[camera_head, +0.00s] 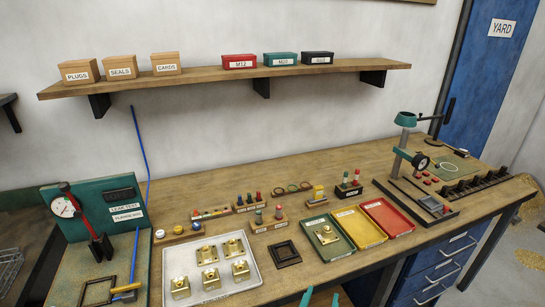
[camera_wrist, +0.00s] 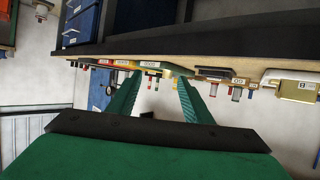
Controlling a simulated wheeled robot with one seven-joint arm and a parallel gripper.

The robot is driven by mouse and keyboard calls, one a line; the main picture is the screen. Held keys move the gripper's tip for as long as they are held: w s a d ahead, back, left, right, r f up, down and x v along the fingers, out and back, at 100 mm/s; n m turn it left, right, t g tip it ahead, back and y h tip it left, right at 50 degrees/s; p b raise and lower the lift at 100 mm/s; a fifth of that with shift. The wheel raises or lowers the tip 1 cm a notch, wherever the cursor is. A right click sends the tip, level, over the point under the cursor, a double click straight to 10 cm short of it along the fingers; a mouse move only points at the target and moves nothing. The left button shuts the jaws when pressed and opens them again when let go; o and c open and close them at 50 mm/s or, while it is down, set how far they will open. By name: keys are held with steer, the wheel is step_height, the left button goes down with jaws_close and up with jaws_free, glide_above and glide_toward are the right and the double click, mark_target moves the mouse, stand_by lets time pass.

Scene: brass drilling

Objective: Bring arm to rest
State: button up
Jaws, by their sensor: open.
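My gripper (camera_wrist: 158,88) shows in the wrist view with its two green fingers spread apart and nothing between them. In the head view only the green tips of my gripper (camera_head: 320,297) show, at the bottom edge, in front of the workbench (camera_head: 290,205). The rest of my arm is out of that view. The wrist view is upside down, with the bench edge (camera_wrist: 215,60) and the tray fronts beyond the fingertips. The fingers look apart from the bench and the things on it.
A grey tray (camera_head: 255,283) holds several brass blocks. A green tray (camera_head: 341,249) with one brass part, a yellow tray (camera_head: 374,240) and a red tray (camera_head: 402,226) stand to its right. A leak tester (camera_head: 90,205) is at left, a drill stand (camera_head: 398,165) at right. Blue drawers (camera_head: 440,270) are below.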

steer(key=s+a+f+n+t+y, duration=0.1)
steer(key=s+a+f+n+y, duration=0.1)
steer(key=s+a+f, duration=0.45)
steer(key=s+a+f+n+y, duration=0.1)
steer(key=s+a+f, duration=0.15)
steer(key=s, duration=0.65)
steer(key=s+a+r+t+y, duration=0.1)
steer(key=s+a, duration=0.1)
steer(key=s, duration=0.7)
steer(key=s+a+r+n+y, duration=0.1)
steer(key=s+a, duration=0.1)
steer(key=s, duration=0.7)
steer(key=shift+t, duration=0.4)
